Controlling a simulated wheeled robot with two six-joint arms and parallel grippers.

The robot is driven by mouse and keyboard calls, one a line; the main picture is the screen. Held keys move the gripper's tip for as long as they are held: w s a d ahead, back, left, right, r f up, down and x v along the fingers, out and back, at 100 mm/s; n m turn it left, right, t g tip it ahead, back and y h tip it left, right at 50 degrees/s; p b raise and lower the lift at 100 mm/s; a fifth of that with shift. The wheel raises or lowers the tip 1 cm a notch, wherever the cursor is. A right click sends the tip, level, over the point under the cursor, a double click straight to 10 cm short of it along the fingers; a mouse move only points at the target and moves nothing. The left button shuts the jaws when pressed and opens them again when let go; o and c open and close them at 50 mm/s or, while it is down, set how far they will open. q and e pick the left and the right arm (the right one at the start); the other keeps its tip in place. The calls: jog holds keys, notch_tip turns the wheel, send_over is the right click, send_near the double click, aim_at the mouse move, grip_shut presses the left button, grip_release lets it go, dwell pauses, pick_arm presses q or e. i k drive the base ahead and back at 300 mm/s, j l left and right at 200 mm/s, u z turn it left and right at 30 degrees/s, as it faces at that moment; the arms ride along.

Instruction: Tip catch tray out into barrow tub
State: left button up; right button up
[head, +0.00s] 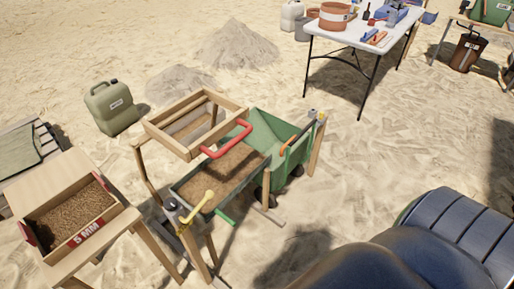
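The catch tray (243,184) is a shallow greenish tray filled with brown soil, in the middle of the head view. It sits level in a wooden stand, partly under a wooden sieve frame (163,143) with a red handle (228,142). A yellow handle (197,208) is at its near left end and an orange handle (297,137) at the far right. The green barrow tub (265,127) stands right behind and beside the tray, partly hidden by the frame. What the tub holds is hidden. Neither gripper is in view.
A tray marked 5 MM (88,231) holds brown grains on a wooden stand at left. A green jerrycan (111,108) stands behind it. Sand piles (236,45) lie at the back. A white table (356,35) with tools stands at upper right. Open sand lies right of the barrow.

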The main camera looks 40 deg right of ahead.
aim_at(227, 175)
jog(key=z, duration=0.8)
